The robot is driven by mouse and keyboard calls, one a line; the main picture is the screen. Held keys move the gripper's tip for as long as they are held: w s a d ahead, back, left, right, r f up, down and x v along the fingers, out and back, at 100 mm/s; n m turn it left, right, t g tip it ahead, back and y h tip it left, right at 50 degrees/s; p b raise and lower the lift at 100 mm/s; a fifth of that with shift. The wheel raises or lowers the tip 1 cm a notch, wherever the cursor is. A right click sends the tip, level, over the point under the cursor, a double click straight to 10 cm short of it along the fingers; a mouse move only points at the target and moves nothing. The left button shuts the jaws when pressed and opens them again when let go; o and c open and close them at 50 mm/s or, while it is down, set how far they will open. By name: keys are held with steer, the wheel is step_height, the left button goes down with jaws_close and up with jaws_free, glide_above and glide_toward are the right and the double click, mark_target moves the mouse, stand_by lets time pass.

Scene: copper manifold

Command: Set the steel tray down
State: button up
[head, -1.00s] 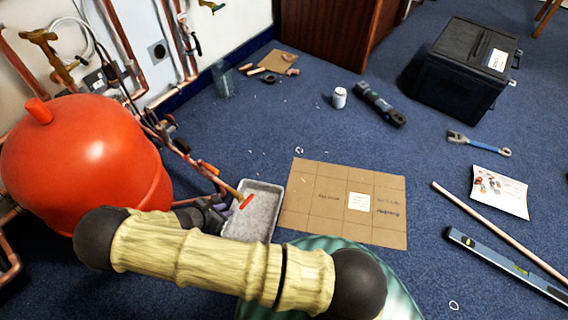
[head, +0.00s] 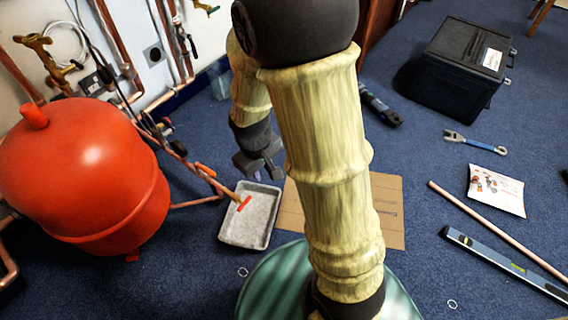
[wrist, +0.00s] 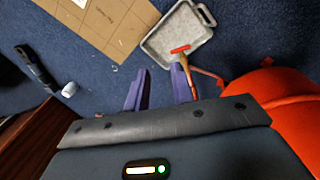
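The steel tray (head: 232,240), grey, shallow and rectangular, lies flat on the blue carpet beside the red tank. It also shows in the wrist view (wrist: 152,45). A pipe end with a red lever (head: 244,203) reaches over the tray's upper part. My gripper (head: 266,174) hangs just above the tray's far edge in the head view, apart from it. In the wrist view my gripper (wrist: 160,88) has its two purple fingers spread, with nothing between them; the tray is beyond the fingertips.
A red tank (head: 80,180) and copper pipes stand at the left. A cardboard sheet (head: 390,210) lies right of the tray, partly hidden by my arm. A black toolbox (head: 455,75), a wrench (head: 475,143), a copper pipe (head: 490,228) and a level (head: 500,262) lie at the right.

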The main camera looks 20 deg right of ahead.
steer(key=s+d+r+m+t, duration=0.1)
steer(key=s+d+r+m, duration=0.3)
steer(key=s+r, duration=0.1)
steer(key=shift+s+r+m+t+y, duration=0.15)
steer(key=shift+r+m+t+y, duration=0.2)
steer(key=shift+r, duration=0.3)
stand_by(0.7)
